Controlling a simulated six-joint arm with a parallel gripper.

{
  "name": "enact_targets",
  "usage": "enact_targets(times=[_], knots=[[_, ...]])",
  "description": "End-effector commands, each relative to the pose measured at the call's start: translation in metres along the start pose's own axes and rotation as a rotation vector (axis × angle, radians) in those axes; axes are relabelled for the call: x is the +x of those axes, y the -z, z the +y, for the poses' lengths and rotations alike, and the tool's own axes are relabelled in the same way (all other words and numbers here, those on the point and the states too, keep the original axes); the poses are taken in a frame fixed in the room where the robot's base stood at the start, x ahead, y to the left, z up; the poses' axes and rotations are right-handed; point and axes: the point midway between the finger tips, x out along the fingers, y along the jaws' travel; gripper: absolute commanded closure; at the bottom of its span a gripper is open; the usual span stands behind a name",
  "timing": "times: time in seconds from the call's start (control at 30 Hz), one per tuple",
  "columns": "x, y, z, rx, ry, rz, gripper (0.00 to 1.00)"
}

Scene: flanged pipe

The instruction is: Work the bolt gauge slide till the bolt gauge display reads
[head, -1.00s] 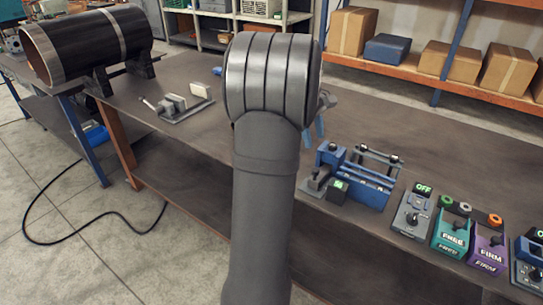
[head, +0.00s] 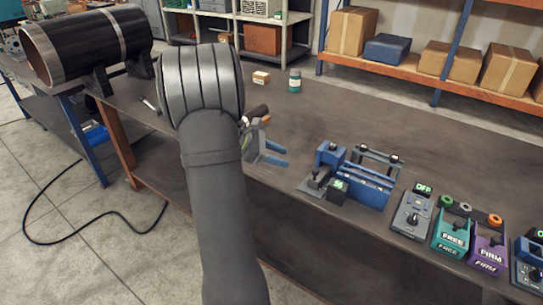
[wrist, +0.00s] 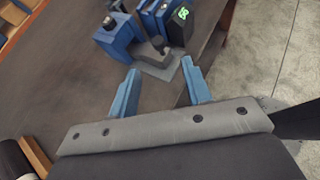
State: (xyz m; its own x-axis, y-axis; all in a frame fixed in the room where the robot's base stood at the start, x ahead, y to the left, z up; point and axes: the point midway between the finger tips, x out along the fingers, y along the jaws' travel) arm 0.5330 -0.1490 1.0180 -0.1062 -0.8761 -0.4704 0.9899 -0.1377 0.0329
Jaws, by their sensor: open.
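A blue device (head: 352,178), seemingly the bolt gauge, stands on the workbench right of my arm in the head view. A small black box on its front carries a lit green display (head: 338,187); its characters are too small to read. A dark knobbed part (head: 317,180) on a grey base sits at its left end, possibly the slide. In the wrist view the knobbed part (wrist: 158,46) lies just beyond my fingertips, with the display (wrist: 182,13) at the top. My gripper (head: 283,156) is open and empty, left of the device and apart from it.
A grey box with an OFF display (head: 412,213), a teal FREE box (head: 452,232) and a purple FIRM box (head: 488,247) line the bench front at right. The bench beyond the device is clear.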

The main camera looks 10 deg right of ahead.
Motion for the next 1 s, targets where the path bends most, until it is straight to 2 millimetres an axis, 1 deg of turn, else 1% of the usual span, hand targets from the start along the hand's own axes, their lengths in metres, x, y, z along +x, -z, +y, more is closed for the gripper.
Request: enact_targets(times=[0.03,0.2,0.6,0.67,0.8,0.93,1.0], knots=[[-0.004,0.005,0.0,-0.025,-0.026,-0.023,0.55],[-0.014,0.012,0.003,-0.071,-0.086,-0.074,0.55],[-0.017,0.013,0.004,-0.083,-0.103,-0.089,0.55],[-0.02,0.015,0.0,-0.084,-0.106,-0.09,0.55],[-0.033,0.02,-0.013,-0.09,-0.113,-0.095,0.55],[-0.024,0.019,-0.013,-0.088,-0.109,-0.096,0.55],[-0.015,0.018,-0.012,-0.089,-0.109,-0.096,0.55]])
